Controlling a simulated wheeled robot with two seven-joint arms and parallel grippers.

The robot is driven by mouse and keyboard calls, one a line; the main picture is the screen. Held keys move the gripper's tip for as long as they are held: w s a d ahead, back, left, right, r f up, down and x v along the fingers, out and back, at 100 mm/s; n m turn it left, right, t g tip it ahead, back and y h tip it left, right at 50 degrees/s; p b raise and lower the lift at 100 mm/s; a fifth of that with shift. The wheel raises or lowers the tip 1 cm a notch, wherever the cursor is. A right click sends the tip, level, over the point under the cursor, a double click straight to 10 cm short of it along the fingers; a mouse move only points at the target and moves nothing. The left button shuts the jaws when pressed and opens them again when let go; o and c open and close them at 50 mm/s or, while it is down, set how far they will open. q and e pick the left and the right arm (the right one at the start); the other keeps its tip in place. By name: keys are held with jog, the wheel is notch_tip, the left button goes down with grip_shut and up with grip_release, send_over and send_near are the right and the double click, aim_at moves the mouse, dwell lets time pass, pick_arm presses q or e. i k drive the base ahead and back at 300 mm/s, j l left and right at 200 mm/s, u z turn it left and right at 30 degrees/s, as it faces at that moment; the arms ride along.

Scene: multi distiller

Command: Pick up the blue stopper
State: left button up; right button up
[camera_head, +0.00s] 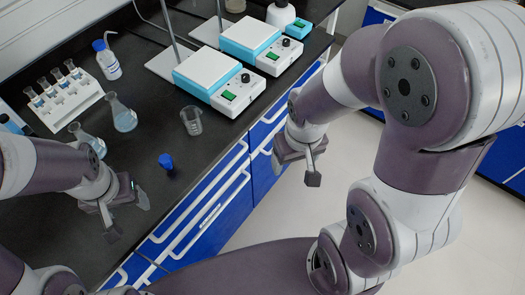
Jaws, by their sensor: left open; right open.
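A small blue stopper (166,161) stands on the dark bench top, near its front edge, apart from the other glassware. My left gripper (125,210) is over the bench to the lower left of the stopper, open and empty, not touching it. My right gripper (304,165) is to the right of the stopper, beyond the bench front and over the floor side, open and empty.
A glass beaker (191,121) stands behind the stopper. Conical flasks (123,116), a blue-capped bottle (107,62) and a tube rack (66,102) are at the left. Two hotplate stirrers (208,72) stand at the back. The bench front has blue drawers (208,215).

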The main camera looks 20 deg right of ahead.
aim_at(165, 161)
jog(key=u, duration=1.3)
jog(key=l+z, duration=0.15)
jog(key=z, duration=0.15)
jog(key=l+z, duration=0.15)
jog(key=z, duration=0.15)
jog(key=i+l+u, duration=0.1)
jog(key=u, duration=0.25)
jog(key=l+u, duration=0.2)
jog(key=u, duration=0.15)
jog(key=i+l+u, duration=0.1)
jog(key=l+u, duration=0.25)
jog(key=j, duration=0.1)
